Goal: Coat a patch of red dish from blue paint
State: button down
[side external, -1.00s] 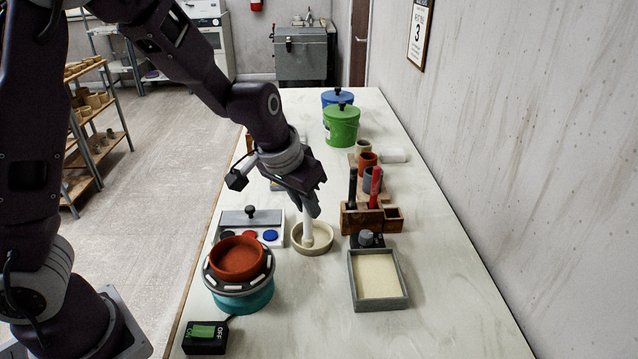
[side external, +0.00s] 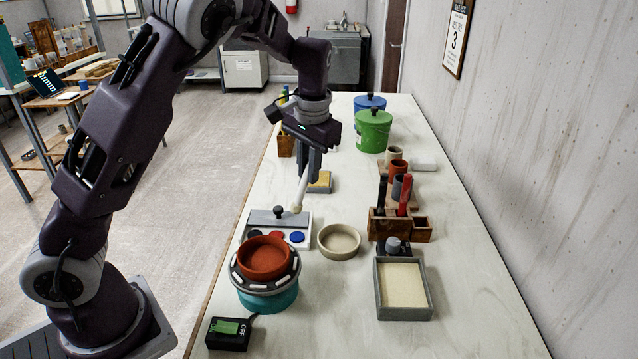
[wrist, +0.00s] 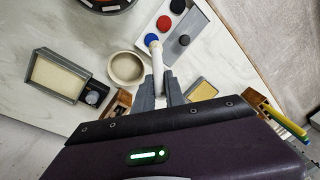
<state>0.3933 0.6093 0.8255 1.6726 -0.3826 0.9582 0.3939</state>
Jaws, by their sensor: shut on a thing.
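The red dish (side external: 266,256) sits on a turntable with a teal base (side external: 268,299). Behind it is a white paint tray (side external: 303,218) with dark, red and blue paint wells. The blue paint (side external: 297,237) is at the right end; it also shows in the wrist view (wrist: 151,39). My gripper (side external: 309,168) is shut on a pale brush (side external: 302,190), tilted with its rounded tip down. The tip is over the tray's back area in the side view and beside the blue paint in the wrist view (wrist: 156,55). I cannot tell whether it touches.
A beige bowl (side external: 339,239) stands right of the tray. A grey-framed tray (side external: 404,316) and a wooden tool holder (side external: 377,231) are farther right. A yellow sponge-like block (side external: 321,183) lies behind my gripper. A switch box (side external: 229,335) sits at the front left.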

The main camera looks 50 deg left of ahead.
jog(key=shift+f, duration=2.9)
jog(key=shift+f, duration=0.65)
jog(key=shift+r, duration=3.55)
jog(key=s+d+r+m+g, duration=0.3)
jog(key=s+d+r, duration=0.1)
jog(key=s+r, duration=0.7)
jog(key=shift+d+f, duration=0.2)
jog(key=shift+f, duration=2.2)
jog(key=shift+r, duration=0.1)
